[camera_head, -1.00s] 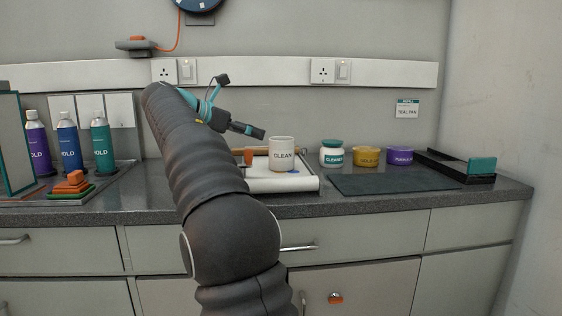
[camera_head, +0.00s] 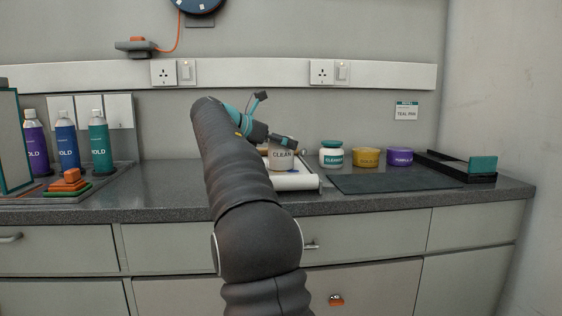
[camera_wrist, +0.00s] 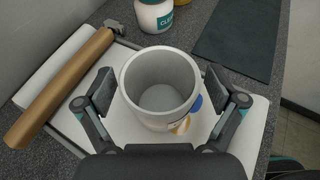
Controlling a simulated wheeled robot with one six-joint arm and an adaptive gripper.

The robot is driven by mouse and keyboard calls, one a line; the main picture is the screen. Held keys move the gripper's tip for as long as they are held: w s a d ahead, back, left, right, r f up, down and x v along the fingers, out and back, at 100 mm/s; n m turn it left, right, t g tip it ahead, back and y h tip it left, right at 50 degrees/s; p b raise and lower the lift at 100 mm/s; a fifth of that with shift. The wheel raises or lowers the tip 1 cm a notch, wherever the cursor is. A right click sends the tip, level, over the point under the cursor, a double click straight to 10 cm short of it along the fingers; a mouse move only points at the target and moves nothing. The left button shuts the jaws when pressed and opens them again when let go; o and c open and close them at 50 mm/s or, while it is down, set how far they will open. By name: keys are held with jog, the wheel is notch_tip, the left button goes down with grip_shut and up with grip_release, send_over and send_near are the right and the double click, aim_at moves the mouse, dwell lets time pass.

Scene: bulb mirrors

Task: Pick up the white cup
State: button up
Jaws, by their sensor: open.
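My gripper (camera_wrist: 165,90) is open, with one finger on each side of the cup and a small gap showing on both sides. In the head view my gripper (camera_head: 282,143) is at the cup's top and hides its upper rim. The cup's lower front shows clear.
A white jar with a teal label (camera_head: 331,153), a yellow tub (camera_head: 366,157) and a purple tub (camera_head: 399,156) stand to the right. A dark mat (camera_head: 395,180) lies clear in front of them. A brown roll (camera_wrist: 62,88) lies left of the cup. Several bottles (camera_head: 66,141) stand far left.

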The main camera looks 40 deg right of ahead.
jog(key=c, duration=1.5)
jog(key=shift+r, duration=0.1)
jog(key=shift+c, duration=0.2)
